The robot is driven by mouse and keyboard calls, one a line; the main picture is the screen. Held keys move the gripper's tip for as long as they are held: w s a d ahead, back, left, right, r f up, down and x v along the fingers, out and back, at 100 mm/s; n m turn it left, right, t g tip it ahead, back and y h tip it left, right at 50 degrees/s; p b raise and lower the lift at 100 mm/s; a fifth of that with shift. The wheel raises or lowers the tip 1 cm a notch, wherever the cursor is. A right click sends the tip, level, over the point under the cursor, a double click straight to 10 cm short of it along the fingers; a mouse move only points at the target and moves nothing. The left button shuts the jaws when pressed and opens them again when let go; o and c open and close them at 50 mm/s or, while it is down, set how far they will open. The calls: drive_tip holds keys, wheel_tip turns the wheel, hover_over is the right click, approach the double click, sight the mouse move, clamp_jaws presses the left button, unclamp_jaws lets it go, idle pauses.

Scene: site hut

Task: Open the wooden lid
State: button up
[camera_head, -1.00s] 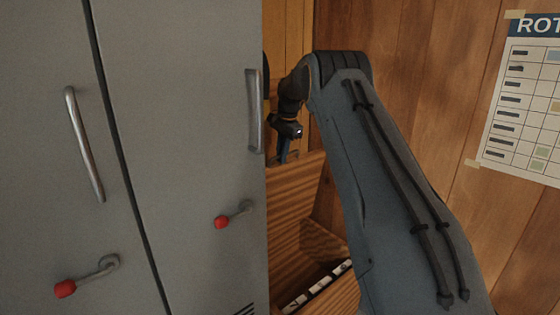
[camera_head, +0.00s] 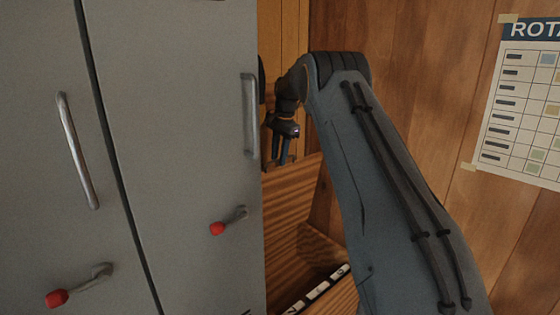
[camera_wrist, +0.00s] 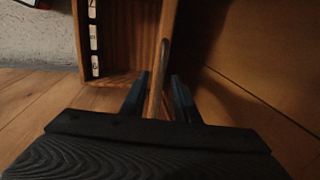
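The wooden lid (camera_head: 287,195) stands raised and steeply tilted above the wooden box (camera_head: 322,243), whose inside shows. In the wrist view the lid is seen nearly edge-on (camera_wrist: 170,25), with a pale bar handle (camera_wrist: 163,62) on it. My gripper (camera_head: 279,161) is at the lid's upper edge in the head view. Its two blue fingers (camera_wrist: 160,95) are apart, one on each side of the lid's edge and handle. I see a gap beside the fingers; whether either touches the wood I cannot tell. The lid's left part is hidden behind the locker.
Grey lockers (camera_head: 180,120) with metal handles and red-knobbed levers fill the left, close to my gripper. A wood-panelled wall (camera_head: 430,60) with a rota chart (camera_head: 525,110) is on the right. A strip of white labels (camera_head: 318,291) is on the box. Plank floor (camera_wrist: 35,110) lies clear at left.

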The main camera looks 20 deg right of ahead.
drive_tip(key=r, duration=0.4)
drive_tip(key=s+r, duration=0.1)
drive_tip(key=r, duration=0.1)
drive_tip(key=shift+d+b, duration=0.2)
drive_tip(key=shift+b, duration=0.15)
drive_tip(key=shift+f, duration=0.1)
